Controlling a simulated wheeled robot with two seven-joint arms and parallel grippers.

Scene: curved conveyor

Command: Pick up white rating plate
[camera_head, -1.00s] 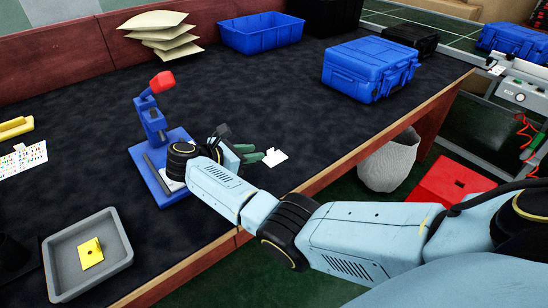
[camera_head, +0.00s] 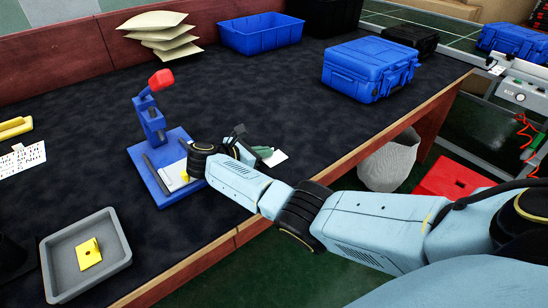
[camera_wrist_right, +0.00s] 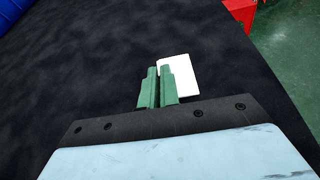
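The white rating plate (camera_head: 278,158) is a small flat piece on the dark table, right of the blue stand. It also shows in the right wrist view (camera_wrist_right: 182,72), partly covered by the right finger. My right gripper (camera_wrist_right: 158,85) has green fingers standing close together with a narrow dark gap. Its tips are at the plate's left side; I cannot tell whether they touch or hold it. In the head view my right gripper (camera_head: 262,152) partly hides the plate. My left gripper is not in view.
The blue stand with a red top (camera_head: 152,120) is just left of my right wrist. A grey tray (camera_head: 119,238) holds a yellow piece (camera_head: 88,253). A blue case (camera_head: 368,72), blue bin (camera_head: 261,35) and stacked pale bags (camera_head: 165,36) are farther back. The table's middle is clear.

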